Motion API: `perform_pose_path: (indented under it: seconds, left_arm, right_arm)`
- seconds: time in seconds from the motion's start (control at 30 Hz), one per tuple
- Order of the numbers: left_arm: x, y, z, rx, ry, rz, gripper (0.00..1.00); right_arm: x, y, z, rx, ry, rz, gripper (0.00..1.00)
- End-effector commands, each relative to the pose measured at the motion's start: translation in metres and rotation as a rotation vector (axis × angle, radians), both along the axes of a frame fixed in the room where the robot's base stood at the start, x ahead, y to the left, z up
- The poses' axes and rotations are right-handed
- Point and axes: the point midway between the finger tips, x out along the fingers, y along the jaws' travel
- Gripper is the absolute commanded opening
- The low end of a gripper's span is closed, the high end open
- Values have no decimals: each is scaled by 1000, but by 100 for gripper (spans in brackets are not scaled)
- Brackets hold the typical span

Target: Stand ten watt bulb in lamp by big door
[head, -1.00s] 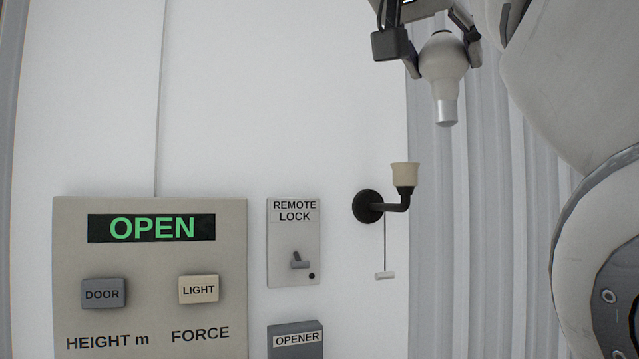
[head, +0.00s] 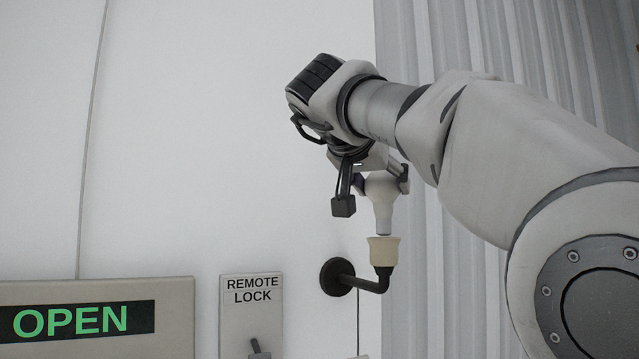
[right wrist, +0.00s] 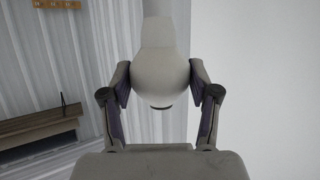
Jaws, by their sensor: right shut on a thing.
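My right gripper (head: 382,184) is shut on a white bulb (head: 381,206), which hangs base-down from the jaws. The bulb also fills the middle of the right wrist view (right wrist: 162,72), between both fingers. In the head view the bulb's base is just above the cream socket (head: 383,250) of the wall lamp, roughly in line with it. I cannot tell whether they touch. The lamp's black bent arm (head: 366,284) comes out of a round wall plate. The bulb's wattage mark is not readable. My left gripper is not in view.
A control panel (head: 170,345) with a green OPEN display is at lower left. The REMOTE LOCK plate (head: 250,315) with its switch is left of the lamp. A corrugated wall (head: 440,270) is at right. The right wrist view shows a wooden bench (right wrist: 40,124).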

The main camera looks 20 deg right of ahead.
Motion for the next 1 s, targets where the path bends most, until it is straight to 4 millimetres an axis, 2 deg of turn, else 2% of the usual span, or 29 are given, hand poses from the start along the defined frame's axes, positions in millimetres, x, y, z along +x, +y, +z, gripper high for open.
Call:
perform_pose_path:
  seconds: [0.2, 0.43, 0.8, 0.83, 0.87, 0.9, 1.0]
  left_arm:
    - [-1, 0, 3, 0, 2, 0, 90]
    - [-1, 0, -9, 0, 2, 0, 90]
    - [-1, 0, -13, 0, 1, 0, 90]
    - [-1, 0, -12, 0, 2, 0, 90]
    - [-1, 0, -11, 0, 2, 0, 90]
    - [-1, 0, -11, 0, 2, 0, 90]
    - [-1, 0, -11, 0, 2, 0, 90]
  right_arm:
    - [12, -8, -5, 0, -1, 0, 41]
    - [11, -8, -39, -1, 1, -1, 41]
    - [11, -7, -44, 0, -1, 0, 41]
    - [11, -7, -43, 0, -1, 0, 68]
    - [11, -7, -42, 1, -1, 0, 78]
    - [11, -7, -42, 1, -1, 0, 85]
    - [11, -7, -42, 0, 0, -1, 85]
